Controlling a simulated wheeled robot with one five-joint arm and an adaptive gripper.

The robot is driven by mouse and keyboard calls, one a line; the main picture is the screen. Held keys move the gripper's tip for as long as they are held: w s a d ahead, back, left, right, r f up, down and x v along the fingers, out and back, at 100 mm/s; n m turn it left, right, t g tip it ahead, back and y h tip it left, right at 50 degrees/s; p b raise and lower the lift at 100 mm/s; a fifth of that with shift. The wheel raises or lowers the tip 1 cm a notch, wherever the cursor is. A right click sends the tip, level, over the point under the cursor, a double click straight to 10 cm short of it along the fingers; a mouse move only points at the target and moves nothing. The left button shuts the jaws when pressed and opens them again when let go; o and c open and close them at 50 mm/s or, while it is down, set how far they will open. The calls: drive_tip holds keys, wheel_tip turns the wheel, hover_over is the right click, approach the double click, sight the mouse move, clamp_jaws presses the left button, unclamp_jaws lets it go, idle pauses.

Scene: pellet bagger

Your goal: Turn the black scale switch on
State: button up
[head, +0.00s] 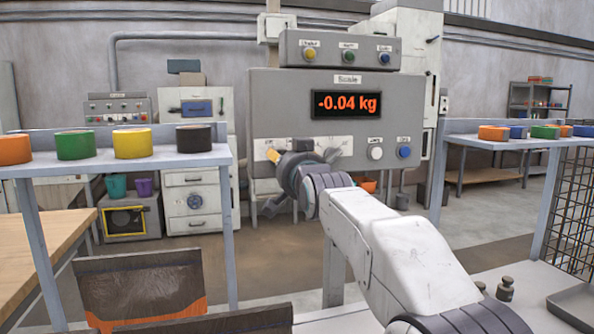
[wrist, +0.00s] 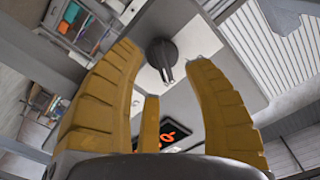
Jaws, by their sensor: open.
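The black scale switch (wrist: 162,55) is a round knob with a raised grip on the light panel plate. In the wrist view it lies between the tips of my gripper (wrist: 163,58), whose ochre fingers are spread apart. The fingers are not seen closed on it, and I cannot tell if they touch it. In the head view my gripper (head: 301,158) is in front of the lower left of the grey scale panel (head: 285,105) and largely hides the switch. The scale display (head: 343,103) is lit and reads -0.04 kg.
A white button (head: 375,153) and a blue button (head: 404,152) sit right of my gripper on the panel. Yellow, green and blue buttons line the box above. Shelves with coloured tape rolls stand at left (head: 132,143) and right (head: 545,132).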

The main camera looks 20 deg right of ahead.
drive_tip(key=s, duration=0.9)
drive_tip(key=shift+s, duration=0.1)
